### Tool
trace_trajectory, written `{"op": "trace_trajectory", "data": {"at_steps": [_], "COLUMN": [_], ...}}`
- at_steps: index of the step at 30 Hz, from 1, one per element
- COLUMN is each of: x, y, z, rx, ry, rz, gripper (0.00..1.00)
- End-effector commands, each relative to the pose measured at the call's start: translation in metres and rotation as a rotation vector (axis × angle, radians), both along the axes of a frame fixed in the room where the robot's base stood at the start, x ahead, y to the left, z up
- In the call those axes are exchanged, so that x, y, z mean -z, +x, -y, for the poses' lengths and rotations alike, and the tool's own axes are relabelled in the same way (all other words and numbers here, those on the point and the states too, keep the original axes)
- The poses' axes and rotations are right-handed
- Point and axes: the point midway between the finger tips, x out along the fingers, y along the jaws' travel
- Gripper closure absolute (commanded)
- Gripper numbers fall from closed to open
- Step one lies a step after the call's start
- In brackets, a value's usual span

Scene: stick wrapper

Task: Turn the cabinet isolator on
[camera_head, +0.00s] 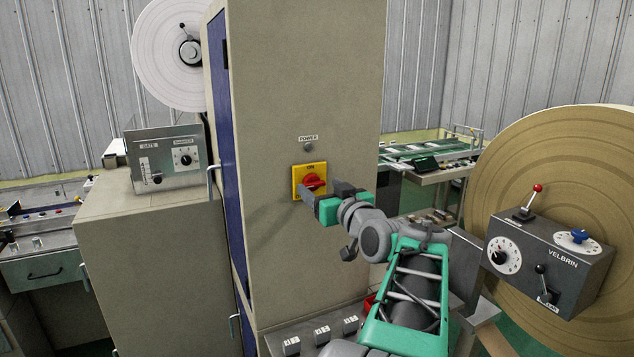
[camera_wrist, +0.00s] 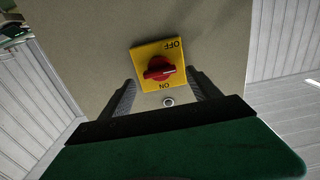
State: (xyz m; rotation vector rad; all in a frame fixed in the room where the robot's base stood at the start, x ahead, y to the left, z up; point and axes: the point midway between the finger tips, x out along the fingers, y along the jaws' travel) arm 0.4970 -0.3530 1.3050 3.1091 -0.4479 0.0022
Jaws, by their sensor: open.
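The cabinet isolator is a red rotary knob (camera_head: 313,182) on a yellow plate (camera_head: 297,175), mounted on the side of the tall beige cabinet (camera_head: 300,90). The knob's pale mark points to the right there, toward neither label. My gripper (camera_head: 322,190) is open, its two fingers (camera_wrist: 158,92) on either side of the knob's lower area. I cannot tell whether they touch it.
A small round lamp (camera_head: 308,147) under a POWER label sits above the isolator. A grey control box (camera_head: 550,262) with dials and levers stands at right before a large tan roll (camera_head: 560,140). Labelled switches (camera_head: 322,331) lie on a panel below my arm.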

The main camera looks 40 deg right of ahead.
Motion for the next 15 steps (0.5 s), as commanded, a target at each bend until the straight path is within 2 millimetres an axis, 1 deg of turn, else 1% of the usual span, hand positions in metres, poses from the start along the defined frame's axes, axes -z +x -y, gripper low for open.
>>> {"op": "trace_trajectory", "data": {"at_steps": [1,3,6,13,15], "x": [-0.003,-0.002,-0.001,0.0,0.0], "y": [0.009,0.018,0.025,0.026,0.026], "z": [0.001,0.004,0.007,0.007,0.007], "rx": [-0.004,-0.003,-0.001,0.0,0.0], "ry": [0.002,0.002,0.0,0.0,0.0], "rz": [-0.001,0.0,-0.001,-0.001,-0.001], "gripper": [0.28,0.28,0.28,0.28,0.33]}}
